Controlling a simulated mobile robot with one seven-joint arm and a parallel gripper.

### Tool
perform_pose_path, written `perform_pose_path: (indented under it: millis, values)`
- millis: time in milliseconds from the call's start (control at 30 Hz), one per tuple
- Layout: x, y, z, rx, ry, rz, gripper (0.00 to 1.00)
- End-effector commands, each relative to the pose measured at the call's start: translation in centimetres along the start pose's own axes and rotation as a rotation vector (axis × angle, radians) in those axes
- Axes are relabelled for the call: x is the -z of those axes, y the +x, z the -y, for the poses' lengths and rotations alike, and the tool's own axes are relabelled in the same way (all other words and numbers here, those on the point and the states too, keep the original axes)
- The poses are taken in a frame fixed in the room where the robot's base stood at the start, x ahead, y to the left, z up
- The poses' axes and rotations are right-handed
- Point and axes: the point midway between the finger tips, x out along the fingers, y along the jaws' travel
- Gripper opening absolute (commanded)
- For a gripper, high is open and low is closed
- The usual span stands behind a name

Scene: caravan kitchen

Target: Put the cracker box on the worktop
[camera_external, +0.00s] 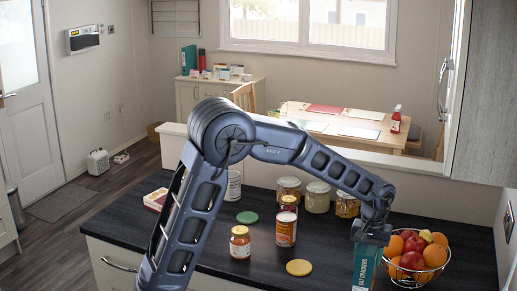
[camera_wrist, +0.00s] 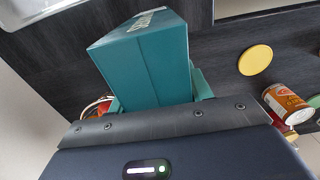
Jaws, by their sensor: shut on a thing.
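The cracker box (camera_external: 367,270) is a teal carton with pale lettering too small to read fully. My gripper (camera_external: 372,234) is shut on its upper end and points down, to the left of the fruit basket. The box hangs upright below it in the external view, where its lower end is cut off by the frame. In the wrist view the box (camera_wrist: 145,55) sits between the two fingers (camera_wrist: 158,98). The dark worktop (camera_external: 330,238) lies around it. I cannot tell whether the box touches the worktop.
A wire fruit basket (camera_external: 394,276) stands close right of the box. Several jars stand along the back. The worktop's left front is clear.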

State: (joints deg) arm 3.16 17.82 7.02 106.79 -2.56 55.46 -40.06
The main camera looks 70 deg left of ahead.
Motion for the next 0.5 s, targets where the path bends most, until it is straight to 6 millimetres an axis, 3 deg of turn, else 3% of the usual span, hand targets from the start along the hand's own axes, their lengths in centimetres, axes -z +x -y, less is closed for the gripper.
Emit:
perform_pose_path:
  millis: [233,500]
  values:
    - [0.0,3.2,0.0,0.002,0.000,0.002,0.07]
    - [0.0,3.4,0.0,0.000,0.000,0.001,0.07]
